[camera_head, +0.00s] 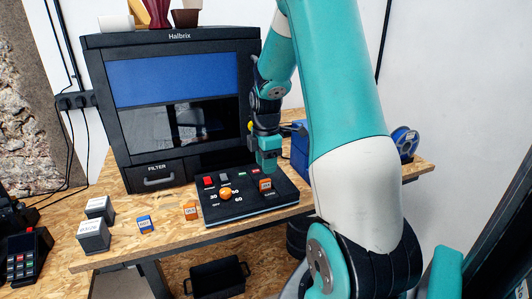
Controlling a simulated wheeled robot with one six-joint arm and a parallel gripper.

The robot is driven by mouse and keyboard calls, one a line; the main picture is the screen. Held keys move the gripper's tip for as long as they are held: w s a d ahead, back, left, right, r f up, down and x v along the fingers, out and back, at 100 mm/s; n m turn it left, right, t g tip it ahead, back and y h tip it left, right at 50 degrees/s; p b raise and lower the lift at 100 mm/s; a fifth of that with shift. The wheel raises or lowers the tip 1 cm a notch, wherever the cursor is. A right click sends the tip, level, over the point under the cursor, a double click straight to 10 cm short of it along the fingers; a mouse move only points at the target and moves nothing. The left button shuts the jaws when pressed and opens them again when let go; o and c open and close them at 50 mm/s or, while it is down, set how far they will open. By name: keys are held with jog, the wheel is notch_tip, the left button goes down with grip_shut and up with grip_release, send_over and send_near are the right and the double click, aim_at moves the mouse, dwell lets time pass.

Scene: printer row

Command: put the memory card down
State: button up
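My gripper (268,167) points down over the right part of the black control panel (240,211). A small orange card with a pale label (265,185) stands upright at the panel, directly below my fingertips. I cannot tell whether the fingers touch or grip it, or whether it sits in a slot. Another orange card (190,211) stands on the wooden table left of the panel. A blue card (145,224) stands farther left.
The black Halbrix printer (165,179) stands behind the panel. Two grey boxes (94,236) (100,208) stand at the table's left. Blue boxes (300,150) and a blue spool (405,142) are at the right. A black bin (217,279) is below the table.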

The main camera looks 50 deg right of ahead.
aim_at(266, 180)
notch_tip(266, 180, up, 5)
jog(key=b, duration=0.1)
jog(key=a+r+m+t+y, duration=0.1)
jog(key=a+r, duration=0.1)
jog(key=a, duration=0.8)
jog(key=a+r, duration=0.2)
jog(key=a, duration=0.9)
jog(key=s+a+r+m+g+y, duration=0.1)
jog(key=s+a+m+y, duration=0.2)
jog(key=s+a, duration=1.2)
jog(key=shift+a+r+m, duration=0.2)
jog(key=shift+a+m, duration=0.1)
jog(key=shift+a, duration=0.9)
